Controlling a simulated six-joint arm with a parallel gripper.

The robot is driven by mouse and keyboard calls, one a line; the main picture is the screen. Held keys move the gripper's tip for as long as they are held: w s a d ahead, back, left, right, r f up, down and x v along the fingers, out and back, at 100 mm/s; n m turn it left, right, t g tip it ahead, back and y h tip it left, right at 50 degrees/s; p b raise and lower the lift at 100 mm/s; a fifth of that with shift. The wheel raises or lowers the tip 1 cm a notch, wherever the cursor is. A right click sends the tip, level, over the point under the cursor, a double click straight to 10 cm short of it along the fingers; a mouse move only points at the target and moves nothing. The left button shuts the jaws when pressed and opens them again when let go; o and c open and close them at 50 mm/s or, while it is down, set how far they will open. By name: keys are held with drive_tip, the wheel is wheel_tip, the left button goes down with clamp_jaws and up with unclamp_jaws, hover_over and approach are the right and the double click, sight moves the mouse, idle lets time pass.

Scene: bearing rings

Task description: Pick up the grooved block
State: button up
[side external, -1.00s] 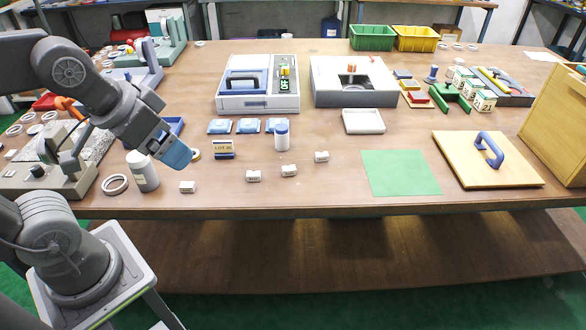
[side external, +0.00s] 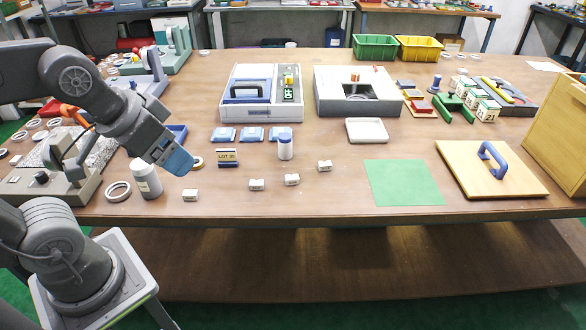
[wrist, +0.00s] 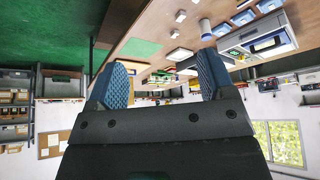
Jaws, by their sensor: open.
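Several small whitish blocks lie apart along the front of the brown table: one at the left (side external: 190,196), two near the middle (side external: 256,185) (side external: 292,180), and one further right (side external: 324,166). They look much alike, and I cannot tell which is the grooved block. My gripper (side external: 179,160) is above the table's left front part, up and left of the leftmost block, touching none. In the wrist view its two blue fingers (wrist: 162,80) stand wide apart with nothing between them.
A white blue-capped bottle (side external: 285,148) and a small LOT sign (side external: 228,157) are behind the blocks. A green mat (side external: 403,183) and a wooden board with a blue handle (side external: 490,172) lie right.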

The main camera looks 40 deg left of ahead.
drive_tip(key=shift+c, duration=0.4)
drive_tip(key=n+g, duration=0.6)
drive_tip(key=n, duration=0.3)
hover_over(190, 192)
wheel_tip(190, 192, down, 24)
drive_tip(key=shift+w+d+r, duration=0.15)
drive_tip(key=shift+s+f, duration=0.2)
drive_tip(key=shift+f, duration=2.75)
drive_tip(key=c, duration=1.1)
